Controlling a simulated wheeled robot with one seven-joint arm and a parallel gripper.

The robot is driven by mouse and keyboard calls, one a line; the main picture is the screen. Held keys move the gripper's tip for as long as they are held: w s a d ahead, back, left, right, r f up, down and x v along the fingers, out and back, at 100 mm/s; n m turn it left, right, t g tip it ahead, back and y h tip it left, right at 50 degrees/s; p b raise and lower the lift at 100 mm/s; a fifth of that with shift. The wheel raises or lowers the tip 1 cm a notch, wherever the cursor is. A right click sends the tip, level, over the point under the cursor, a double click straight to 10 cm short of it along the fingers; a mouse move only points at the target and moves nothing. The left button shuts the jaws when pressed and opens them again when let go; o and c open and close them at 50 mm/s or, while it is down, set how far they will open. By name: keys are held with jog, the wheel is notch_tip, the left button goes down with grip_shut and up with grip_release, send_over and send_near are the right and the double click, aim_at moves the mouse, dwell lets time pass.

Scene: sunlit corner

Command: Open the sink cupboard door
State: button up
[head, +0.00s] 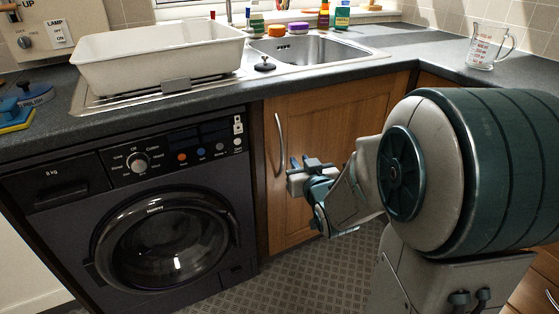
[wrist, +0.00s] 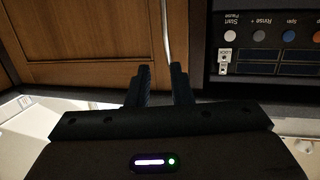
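The sink cupboard door (head: 325,125) is brown wood, below the sink and right of the washing machine; it looks shut. Its curved metal bar handle (head: 279,145) runs upright near the door's left edge. My gripper (head: 303,165) is in front of the door, just right of the handle in the head view. In the wrist view, which is upside down, the door (wrist: 80,35) fills the upper left. My gripper (wrist: 164,87) has its two dark fingers apart with nothing held. The handle (wrist: 166,35) lines up with the gap, beyond the fingertips; the exact distance is unclear.
The dark washing machine (head: 150,215) stands directly left of the door. The worktop (head: 400,60) overhangs above, with a white basin (head: 160,55), the sink (head: 310,50) and a glass measuring jug (head: 488,45). The patterned floor (head: 310,275) below is clear.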

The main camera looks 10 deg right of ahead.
aim_at(282, 144)
jog(key=shift+n+t+y, duration=0.3)
jog(key=shift+t+y, duration=0.2)
jog(key=shift+t, duration=0.2)
jog(key=w+f+b, duration=0.1)
jog(key=w, duration=0.3)
jog(key=w+a+b, duration=0.1)
jog(key=w+b, duration=0.1)
jog(key=w, duration=0.3)
jog(key=w+a+f+b, duration=0.1)
jog(key=w, duration=0.4)
jog(key=shift+w+a+f, duration=0.1)
jog(key=shift+w+f, duration=0.05)
jog(key=shift+f, duration=0.15)
jog(key=shift+c, duration=0.3)
grip_shut()
